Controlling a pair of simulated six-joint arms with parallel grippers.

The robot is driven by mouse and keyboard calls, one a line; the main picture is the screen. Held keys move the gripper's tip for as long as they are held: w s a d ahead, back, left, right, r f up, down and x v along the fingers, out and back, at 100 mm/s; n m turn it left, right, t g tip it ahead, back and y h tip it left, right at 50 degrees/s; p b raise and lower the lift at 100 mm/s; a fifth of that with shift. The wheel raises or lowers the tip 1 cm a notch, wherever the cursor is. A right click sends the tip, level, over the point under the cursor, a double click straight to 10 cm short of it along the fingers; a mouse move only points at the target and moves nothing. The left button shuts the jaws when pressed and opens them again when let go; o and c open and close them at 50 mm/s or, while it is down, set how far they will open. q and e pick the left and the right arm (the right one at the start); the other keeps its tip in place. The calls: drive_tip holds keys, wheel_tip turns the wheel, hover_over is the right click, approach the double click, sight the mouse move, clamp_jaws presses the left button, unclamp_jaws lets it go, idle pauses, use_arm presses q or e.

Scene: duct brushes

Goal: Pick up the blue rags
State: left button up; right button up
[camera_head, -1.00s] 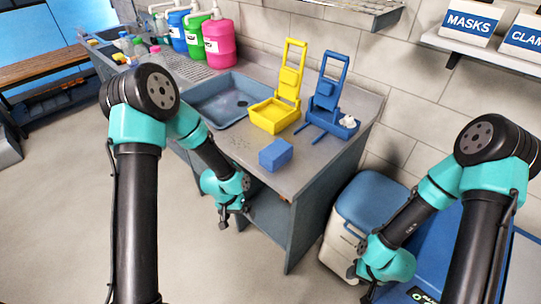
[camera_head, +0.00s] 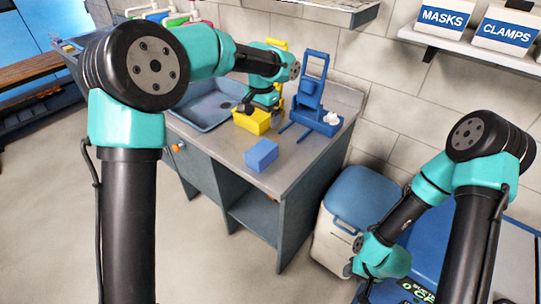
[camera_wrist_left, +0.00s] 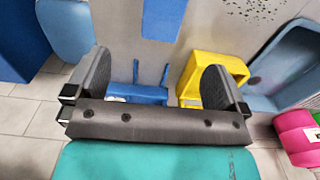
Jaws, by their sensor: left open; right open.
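The blue rags (camera_head: 262,155) appear as a folded blue block lying on the grey counter, near its front edge. They also show at the top edge of the left wrist view (camera_wrist_left: 163,18), partly cut off. My left gripper (camera_head: 262,103) is over the counter near the yellow caddy, behind the rags and apart from them. In the left wrist view its fingers (camera_wrist_left: 155,78) are spread wide with nothing between them held. My right gripper (camera_head: 358,280) is low at the right, beside the cooler, far from the rags, and its fingers are partly hidden.
A yellow caddy (camera_head: 250,121) and a blue caddy (camera_head: 325,122) with two rods stand behind the rags. A sink (camera_head: 208,108) lies to the left. A white cooler with a blue lid (camera_head: 362,192) stands on the floor at the right. Counter around the rags is clear.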

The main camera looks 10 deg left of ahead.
sight(261, 149)
use_arm(q)
drive_tip(key=shift+a+f, duration=0.1)
wheel_tip(261, 149, down, 12)
drive_tip(key=shift+r, duration=0.1)
idle(0.7)
drive_tip(key=shift+f, duration=0.25)
drive_tip(key=shift+w+a+f, duration=0.1)
drive_tip(key=shift+a+f, duration=0.05)
drive_tip(key=shift+f, duration=1.1)
drive_tip(key=shift+w+a+f, duration=0.1)
drive_tip(key=shift+f, duration=1.15)
drive_tip(key=shift+c, duration=0.4)
drive_tip(key=c, duration=0.9)
